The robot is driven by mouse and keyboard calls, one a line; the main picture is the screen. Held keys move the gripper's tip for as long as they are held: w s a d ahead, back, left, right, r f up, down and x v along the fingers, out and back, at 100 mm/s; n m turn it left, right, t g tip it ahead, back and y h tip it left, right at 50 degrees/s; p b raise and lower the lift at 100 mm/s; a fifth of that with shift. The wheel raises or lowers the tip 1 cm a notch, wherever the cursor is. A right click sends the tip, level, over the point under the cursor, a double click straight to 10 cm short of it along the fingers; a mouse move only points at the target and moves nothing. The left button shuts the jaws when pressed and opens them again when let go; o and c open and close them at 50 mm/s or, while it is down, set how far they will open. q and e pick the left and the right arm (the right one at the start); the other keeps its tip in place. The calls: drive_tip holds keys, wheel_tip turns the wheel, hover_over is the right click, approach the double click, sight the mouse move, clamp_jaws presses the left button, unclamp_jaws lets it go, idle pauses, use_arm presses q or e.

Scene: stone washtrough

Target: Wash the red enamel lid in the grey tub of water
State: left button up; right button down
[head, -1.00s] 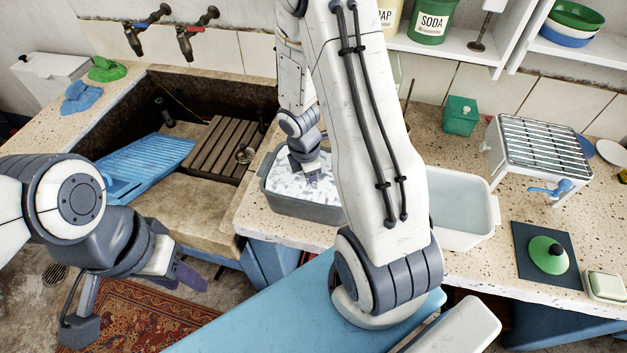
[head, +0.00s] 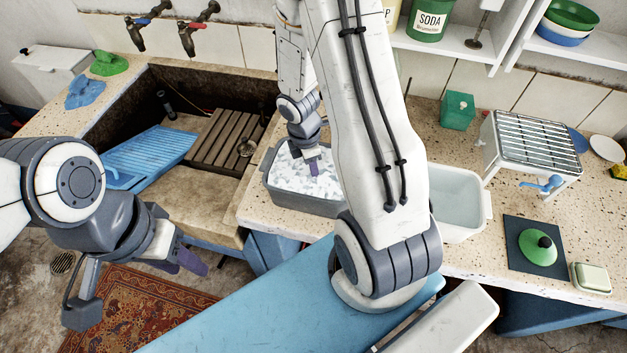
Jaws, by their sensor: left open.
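The grey tub (head: 306,205) stands on the speckled counter, filled with white foamy water. My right gripper (head: 313,168) points down over the tub, with one purple finger showing at the foam. My own arm link partly covers the tub, and I cannot tell whether this gripper is open or holds anything. I see no red enamel lid in this view. My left gripper (head: 138,289) is open and empty at the lower left, above the floor and the rug, well apart from the tub.
A pale basin (head: 457,212) stands right of the tub. A green lid (head: 533,252) lies on a dark mat (head: 520,227), with a soap dish (head: 591,278) beside it. A metal rack (head: 533,140) stands behind. The stone trough (head: 195,205) holds a blue washboard (head: 150,152).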

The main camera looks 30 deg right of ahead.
wheel_tip(320, 180, up, 9)
drive_tip(key=p, duration=0.8)
drive_tip(key=shift+f, duration=0.15)
idle(0.6)
wheel_tip(320, 180, up, 4)
drive_tip(key=p, duration=0.4)
idle(0.4)
